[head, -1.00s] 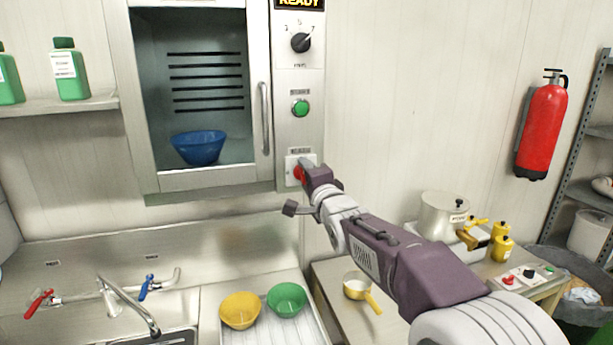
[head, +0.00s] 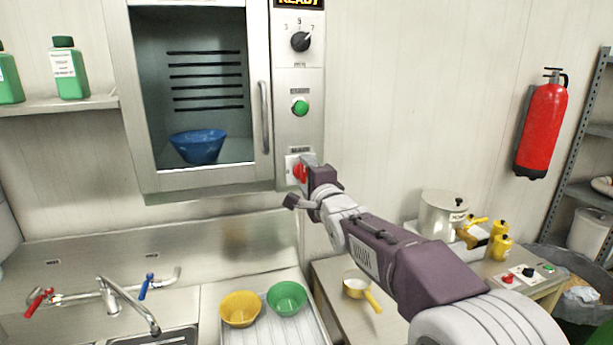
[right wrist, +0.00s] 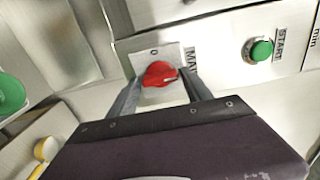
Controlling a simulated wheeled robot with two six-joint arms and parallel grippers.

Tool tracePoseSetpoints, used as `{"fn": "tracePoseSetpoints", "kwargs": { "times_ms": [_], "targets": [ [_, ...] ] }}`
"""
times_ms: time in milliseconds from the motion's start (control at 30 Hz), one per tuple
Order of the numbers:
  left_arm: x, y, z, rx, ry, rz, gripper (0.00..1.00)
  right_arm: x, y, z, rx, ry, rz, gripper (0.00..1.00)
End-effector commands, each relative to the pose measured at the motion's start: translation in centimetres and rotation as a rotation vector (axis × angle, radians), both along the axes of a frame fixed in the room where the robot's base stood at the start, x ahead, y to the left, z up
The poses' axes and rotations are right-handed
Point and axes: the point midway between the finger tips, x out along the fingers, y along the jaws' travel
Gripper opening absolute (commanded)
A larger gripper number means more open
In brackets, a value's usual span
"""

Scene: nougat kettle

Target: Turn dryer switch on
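The dryer (head: 212,182) is the steel cabinet with a glass door on the wall. Its red rotary switch (head: 299,172) sits on a white plate low on the control panel. In the right wrist view the red switch (right wrist: 158,73) has a light mark toward its right end, and a "0" and a partly hidden label are beside it. My right gripper (head: 305,184) is at the switch. In the right wrist view its two fingers (right wrist: 160,95) are spread on either side of the knob, with gaps showing. My left gripper is not in view.
Above the switch are a green start button (head: 300,108) and a black dial (head: 300,41). A blue bowl (head: 198,146) is inside the closed dryer. Below are a sink tap (head: 112,300) and yellow (head: 240,309) and green (head: 287,298) bowls. A pot (head: 441,214) stands right.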

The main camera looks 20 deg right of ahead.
Motion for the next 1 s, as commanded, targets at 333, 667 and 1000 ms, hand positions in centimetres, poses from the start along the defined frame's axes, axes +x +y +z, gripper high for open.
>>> {"fn": "tracePoseSetpoints", "kwargs": {
  "times_ms": [333, 667, 1000],
  "targets": [
    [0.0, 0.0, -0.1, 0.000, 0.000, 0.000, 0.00, -0.1, 0.0, 0.0, -0.003, -0.002, 0.000, 0.69],
    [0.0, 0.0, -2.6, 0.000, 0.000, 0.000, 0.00, -5.9, -0.2, -0.1, -0.003, -0.005, 0.000, 0.69],
    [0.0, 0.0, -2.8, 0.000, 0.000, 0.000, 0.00, -9.1, -0.3, 0.0, -0.002, -0.001, 0.000, 0.69]
  ]
}}
